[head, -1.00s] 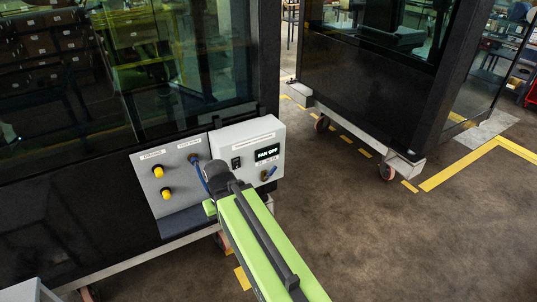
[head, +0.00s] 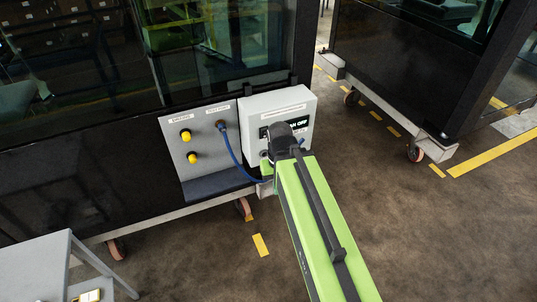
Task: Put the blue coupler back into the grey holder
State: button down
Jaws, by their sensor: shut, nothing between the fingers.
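A blue hose (head: 232,153) hangs from a fitting (head: 221,126) at the upper right of a grey panel (head: 205,163). It curves down and right, and its lower end passes out of sight near my arm. I cannot make out the blue coupler or tell which part is the grey holder. My green arm reaches in from the lower right. Its dark end stands in front of the lower middle of a white control box (head: 295,101). That end hides part of the box's display and its lower fittings. My gripper's fingers are hidden behind the arm.
Two yellow knobs (head: 186,135) (head: 192,158) stick out of the grey panel, above its dark ledge (head: 215,185). A grey table (head: 38,262) stands at the lower left. A second dark cab (head: 390,85) on wheels stands at the right. Floor right of my arm is clear.

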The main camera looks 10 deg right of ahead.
aim_at(222, 126)
jog(key=z, duration=0.05)
jog(key=k, duration=1.35)
jog(key=u, duration=0.35)
jog(key=i, duration=0.55)
jog(key=u, duration=1)
jog(key=i, duration=1.2)
jog(key=u, duration=0.25)
